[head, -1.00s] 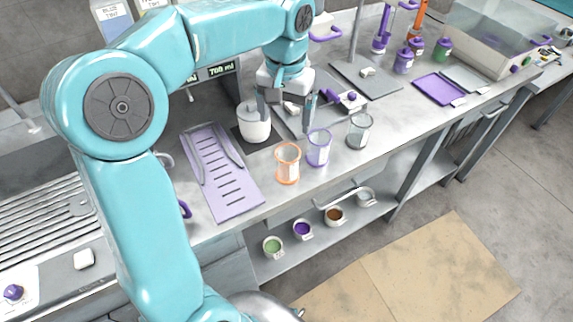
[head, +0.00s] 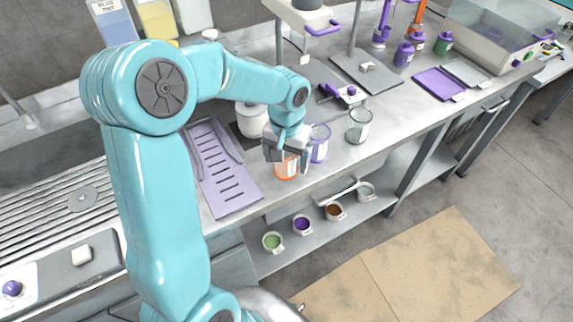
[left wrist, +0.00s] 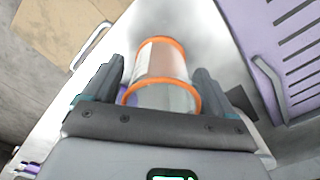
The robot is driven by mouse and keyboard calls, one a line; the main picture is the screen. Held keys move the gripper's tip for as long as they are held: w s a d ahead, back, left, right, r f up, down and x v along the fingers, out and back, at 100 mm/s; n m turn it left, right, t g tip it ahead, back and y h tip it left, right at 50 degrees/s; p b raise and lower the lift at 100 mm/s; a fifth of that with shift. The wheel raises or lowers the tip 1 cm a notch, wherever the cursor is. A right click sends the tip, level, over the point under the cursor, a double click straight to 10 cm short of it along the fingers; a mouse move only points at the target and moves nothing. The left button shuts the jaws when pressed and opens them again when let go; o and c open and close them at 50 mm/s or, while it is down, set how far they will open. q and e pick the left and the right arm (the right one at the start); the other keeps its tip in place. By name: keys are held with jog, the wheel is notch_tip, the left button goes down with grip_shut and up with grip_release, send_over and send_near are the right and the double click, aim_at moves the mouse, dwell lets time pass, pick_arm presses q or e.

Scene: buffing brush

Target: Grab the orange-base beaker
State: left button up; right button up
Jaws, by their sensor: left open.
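The orange-base beaker (head: 286,168) stands on the metal bench near its front edge, partly hidden by my left gripper (head: 287,163) in the head view. In the left wrist view the beaker (left wrist: 163,75) is a clear cylinder with orange rings at both ends. There it lies between the two fingers of my left gripper (left wrist: 160,85), which are open with a gap showing on the right side. I cannot tell whether the left finger touches it. My right gripper is not in view.
A purple-marked beaker (head: 319,143) stands close to the right of the orange one, and a grey beaker (head: 358,127) farther right. A white pot (head: 250,120) is behind. A lilac drying rack (head: 225,180) lies to the left. Small cups stand on the lower shelf (head: 275,258).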

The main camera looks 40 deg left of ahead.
pick_arm(q)
jog(key=shift+s+r, duration=0.1)
jog(key=shift+s, duration=0.05)
jog(key=c, duration=1.1)
